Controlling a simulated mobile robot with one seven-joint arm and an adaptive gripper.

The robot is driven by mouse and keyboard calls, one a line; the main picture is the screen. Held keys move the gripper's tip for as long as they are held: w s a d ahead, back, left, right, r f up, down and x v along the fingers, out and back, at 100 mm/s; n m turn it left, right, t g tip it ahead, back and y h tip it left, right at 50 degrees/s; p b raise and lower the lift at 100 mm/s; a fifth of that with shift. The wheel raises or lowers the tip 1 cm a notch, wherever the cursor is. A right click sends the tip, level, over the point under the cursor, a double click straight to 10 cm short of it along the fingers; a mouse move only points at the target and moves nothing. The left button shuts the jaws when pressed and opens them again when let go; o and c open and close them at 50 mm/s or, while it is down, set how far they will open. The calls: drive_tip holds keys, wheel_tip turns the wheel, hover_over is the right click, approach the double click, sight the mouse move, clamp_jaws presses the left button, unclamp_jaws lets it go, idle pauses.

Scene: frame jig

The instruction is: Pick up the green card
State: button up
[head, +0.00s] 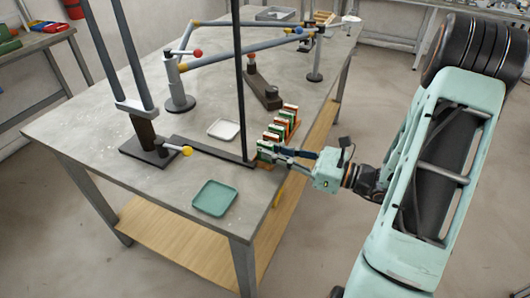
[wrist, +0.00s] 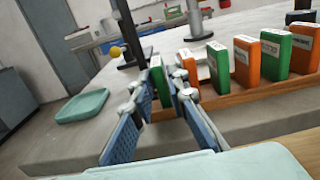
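Several green and orange cards stand upright in a row in an orange-brown rack (wrist: 240,98) on the table. The nearest green card (wrist: 159,82) is at the left end of the row in the wrist view; an orange card (wrist: 189,62) stands beside it. Other green cards (wrist: 217,66) stand farther along. My gripper (wrist: 162,92) is open, its blue-padded fingers on either side of the end green card; contact is not clear. In the head view my gripper (head: 272,154) reaches the near end of the row from the right and partly hides that card.
A green tray (head: 214,198) lies at the table's near corner, and a white tray (head: 224,129) lies farther back. A dark upright post (head: 240,80) stands close to the row's near end. A jig with grey bars and a yellow knob (head: 187,151) stands left.

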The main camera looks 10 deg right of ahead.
drive_tip(key=shift+c, duration=0.2)
clamp_jaws()
drive_tip(key=shift+r, duration=0.1)
drive_tip(key=shift+r, duration=0.55)
wheel_tip(320, 180, up, 2)
drive_tip(key=shift+r+p, duration=0.2)
drive_tip(key=shift+p, duration=0.35)
drive_tip(key=s+d+r+p, duration=0.1)
drive_tip(key=s+r+p, duration=0.1)
drive_tip(key=s+r, duration=0.7)
drive_tip(key=s, duration=0.5)
drive_tip(key=shift+d+r+p, duration=0.15)
drive_tip(key=shift+d+p, duration=0.15)
